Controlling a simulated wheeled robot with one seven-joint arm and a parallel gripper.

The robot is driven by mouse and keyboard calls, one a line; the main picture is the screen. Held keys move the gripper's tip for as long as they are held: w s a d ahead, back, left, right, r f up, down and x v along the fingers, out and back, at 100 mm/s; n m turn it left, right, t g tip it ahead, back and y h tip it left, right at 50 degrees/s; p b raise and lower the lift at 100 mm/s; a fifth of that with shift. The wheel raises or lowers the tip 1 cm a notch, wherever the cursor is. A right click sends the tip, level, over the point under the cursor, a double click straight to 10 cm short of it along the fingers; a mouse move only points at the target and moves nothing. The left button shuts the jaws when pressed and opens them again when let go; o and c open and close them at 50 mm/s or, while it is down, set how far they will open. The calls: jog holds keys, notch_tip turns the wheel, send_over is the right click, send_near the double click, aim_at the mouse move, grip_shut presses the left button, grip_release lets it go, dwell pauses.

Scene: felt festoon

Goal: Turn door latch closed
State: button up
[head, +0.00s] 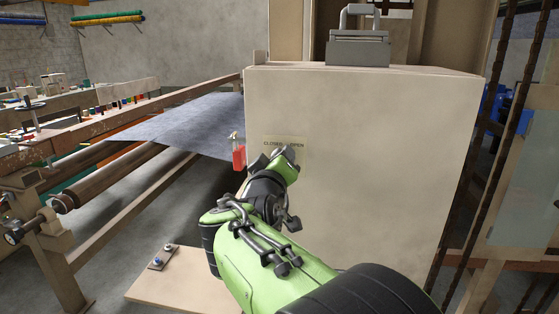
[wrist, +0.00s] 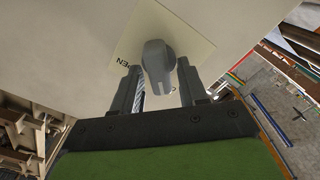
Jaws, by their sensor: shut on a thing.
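The door latch is a grey turning handle (wrist: 157,62) on a pale label plate (wrist: 190,35) fixed to the cream cabinet face. In the head view, the plate (head: 297,142) reads CLOSED on the left and OPEN on the right. My gripper (wrist: 157,88) has one dark finger on each side of the handle and is shut on it. In the head view my gripper (head: 275,158) is at the plate and covers most of the handle, so I cannot tell which word it points to.
The cream cabinet (head: 390,150) fills the middle, with a grey metal piece (head: 358,48) on top. A red tag (head: 239,156) hangs at its left edge. A roller frame with grey felt (head: 195,122) stands left. Dark chains (head: 480,150) hang right.

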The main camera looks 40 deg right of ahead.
jog(key=shift+n, duration=0.3)
jog(key=o, duration=0.7)
jog(key=b+v, duration=0.2)
jog(key=v, duration=1.3)
jog(key=shift+s+a, duration=0.15)
jog(key=shift+a, duration=0.1)
jog(key=shift+f, duration=0.15)
